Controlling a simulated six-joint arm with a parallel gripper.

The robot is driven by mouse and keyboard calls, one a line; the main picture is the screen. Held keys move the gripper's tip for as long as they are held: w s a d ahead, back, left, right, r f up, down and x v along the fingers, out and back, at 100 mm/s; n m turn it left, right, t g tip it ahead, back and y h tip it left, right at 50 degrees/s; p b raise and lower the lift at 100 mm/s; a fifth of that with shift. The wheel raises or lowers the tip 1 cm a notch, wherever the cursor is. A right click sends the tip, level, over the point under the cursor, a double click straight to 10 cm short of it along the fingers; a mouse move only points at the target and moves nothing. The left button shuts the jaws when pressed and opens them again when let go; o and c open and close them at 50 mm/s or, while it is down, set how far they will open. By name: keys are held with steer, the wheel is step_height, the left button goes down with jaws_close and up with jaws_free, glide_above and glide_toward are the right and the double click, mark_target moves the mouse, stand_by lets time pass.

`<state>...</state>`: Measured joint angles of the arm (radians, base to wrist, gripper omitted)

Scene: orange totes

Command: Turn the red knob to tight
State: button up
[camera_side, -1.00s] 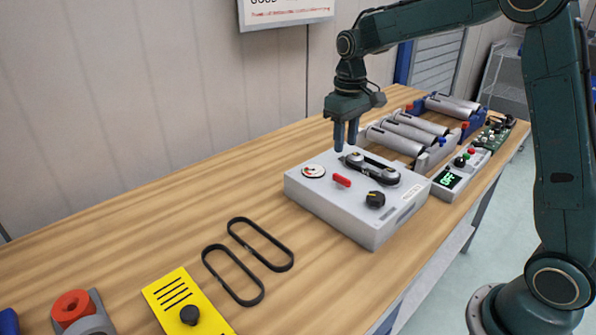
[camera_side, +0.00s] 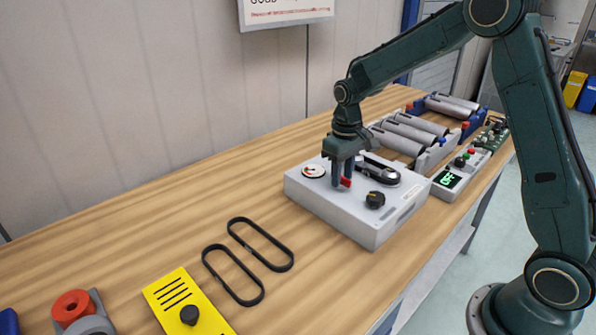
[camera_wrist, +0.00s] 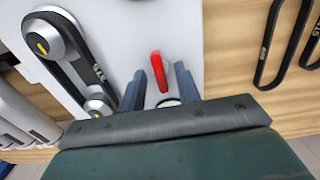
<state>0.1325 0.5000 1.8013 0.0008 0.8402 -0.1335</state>
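The red knob (camera_side: 346,182) is a narrow bar handle on top of a grey box (camera_side: 372,228). In the wrist view the red knob (camera_wrist: 158,72) points roughly along the picture's height, tilted slightly. My gripper (camera_side: 342,183) is low over the box at the knob and partly hides it. In the wrist view my gripper (camera_wrist: 161,78) is open, with one finger on each side of the knob and gaps between. Any marking for tight is not readable. A round dial (camera_side: 313,171) is on the box, left of the gripper.
A black belt on two pulleys (camera_side: 382,174) and a black knob (camera_side: 375,199) are on the same box, close by. Two loose belts (camera_side: 247,262) lie to the left. Grey rollers (camera_side: 400,138) and a box reading OFF (camera_side: 451,180) stand to the right.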

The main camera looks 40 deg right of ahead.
jaws_close()
steer(key=shift+m, duration=0.5)
steer(key=m, duration=0.3)
steer(key=shift+m, duration=0.4)
steer(key=m, duration=0.9)
steer(key=shift+r, duration=0.1)
steer(key=m, duration=0.4)
